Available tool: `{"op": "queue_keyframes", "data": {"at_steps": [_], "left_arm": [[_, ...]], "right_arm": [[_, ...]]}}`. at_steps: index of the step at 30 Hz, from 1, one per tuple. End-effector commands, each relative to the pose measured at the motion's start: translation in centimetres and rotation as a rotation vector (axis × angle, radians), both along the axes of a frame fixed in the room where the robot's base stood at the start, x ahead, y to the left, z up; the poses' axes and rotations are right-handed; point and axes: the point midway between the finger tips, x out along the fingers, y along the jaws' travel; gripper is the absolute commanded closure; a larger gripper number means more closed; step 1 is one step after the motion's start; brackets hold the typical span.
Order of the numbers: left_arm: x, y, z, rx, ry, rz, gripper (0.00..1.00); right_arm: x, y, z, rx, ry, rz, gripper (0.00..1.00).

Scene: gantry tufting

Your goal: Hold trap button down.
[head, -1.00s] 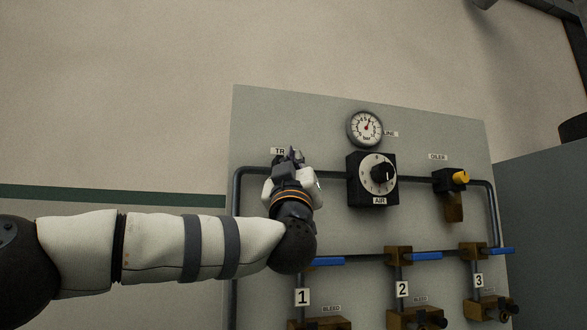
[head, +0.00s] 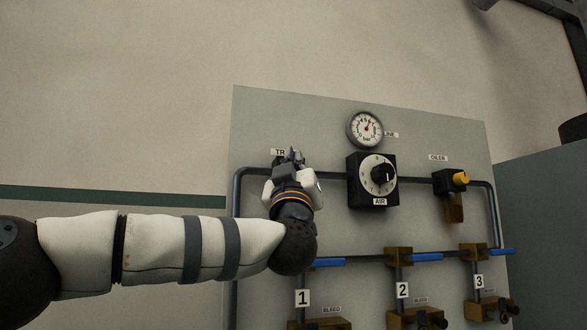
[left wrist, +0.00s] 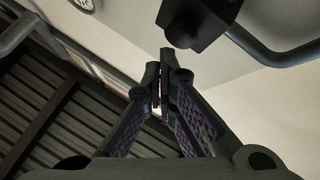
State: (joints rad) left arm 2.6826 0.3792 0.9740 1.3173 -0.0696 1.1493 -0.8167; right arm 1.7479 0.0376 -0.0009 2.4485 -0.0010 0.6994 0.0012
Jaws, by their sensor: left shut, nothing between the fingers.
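My left gripper (head: 292,158) is shut and empty in front of the panel's upper left, over the partly covered label that reads "TR" (head: 279,152). The gripper and wrist hide the trap in the head view. In the left wrist view the closed fingertips (left wrist: 159,58) point at a dark block (left wrist: 207,14) with a short round stub (left wrist: 181,36), which looks like the trap and its button. The fingertips are very close to the stub, just below and left of it in the picture. I cannot tell whether they touch it. My right gripper is out of view.
The grey panel (head: 260,115) carries a round gauge (head: 366,129), the AIR dial (head: 379,174) and the oiler with a yellow knob (head: 460,178). Piping (head: 330,174) crosses it. Below are blue-handled valves (head: 426,257) numbered 1 to 3. Bare wall lies left.

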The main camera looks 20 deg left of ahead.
Motion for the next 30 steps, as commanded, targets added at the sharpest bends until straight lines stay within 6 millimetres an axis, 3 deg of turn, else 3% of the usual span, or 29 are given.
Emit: {"op": "queue_keyframes", "data": {"at_steps": [30], "left_arm": [[0.90,0.62,0.00,0.000,-0.001,0.000,1.00]], "right_arm": [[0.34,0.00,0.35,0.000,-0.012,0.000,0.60]]}}
